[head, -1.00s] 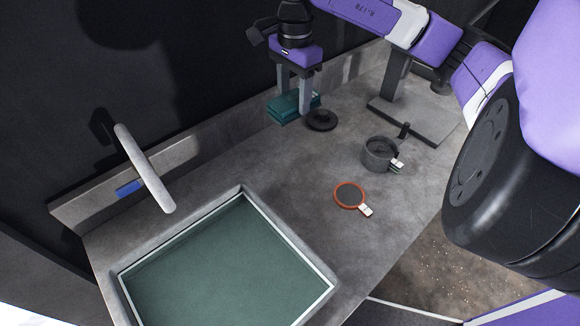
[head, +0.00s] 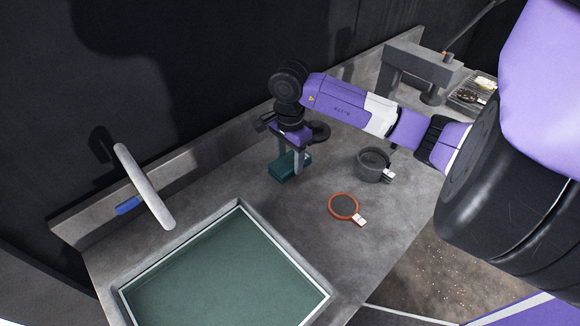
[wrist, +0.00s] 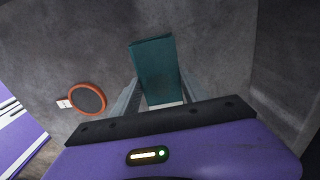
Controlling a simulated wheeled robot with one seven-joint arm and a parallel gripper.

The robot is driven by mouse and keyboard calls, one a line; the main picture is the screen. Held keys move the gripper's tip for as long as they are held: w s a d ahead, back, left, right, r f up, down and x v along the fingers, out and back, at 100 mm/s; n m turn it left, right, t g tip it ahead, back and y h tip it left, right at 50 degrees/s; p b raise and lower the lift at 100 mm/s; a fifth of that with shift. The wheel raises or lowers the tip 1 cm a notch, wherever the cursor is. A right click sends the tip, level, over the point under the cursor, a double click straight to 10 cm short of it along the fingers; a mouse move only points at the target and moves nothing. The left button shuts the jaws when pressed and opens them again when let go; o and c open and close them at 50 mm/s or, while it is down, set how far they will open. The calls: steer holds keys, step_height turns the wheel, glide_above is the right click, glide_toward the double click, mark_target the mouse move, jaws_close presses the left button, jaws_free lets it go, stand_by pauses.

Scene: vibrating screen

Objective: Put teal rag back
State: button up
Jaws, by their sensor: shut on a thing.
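The teal rag (head: 289,167) is a folded, block-like piece near the middle of the counter in the head view. My gripper (head: 290,158) points down and is shut on it, with a finger on either side. In the wrist view the rag (wrist: 153,62) sticks out beyond the two grey fingers (wrist: 155,95). I cannot tell whether its underside touches the counter.
The green framed basin (head: 225,275) lies front left, with a pale spout (head: 145,185) and blue block (head: 128,205) behind. An orange-rimmed disc (head: 343,207) and a grey cup (head: 371,167) are to the right. A black disc (head: 320,132) sits behind my gripper.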

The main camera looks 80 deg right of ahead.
mark_target(290, 169)
steer(key=shift+f, duration=2)
steer(key=shift+f, duration=0.15)
steer(key=o, duration=1.2)
step_height(290, 169, up, 12)
steer(key=shift+r+b, duration=0.15)
steer(key=shift+b, duration=0.85)
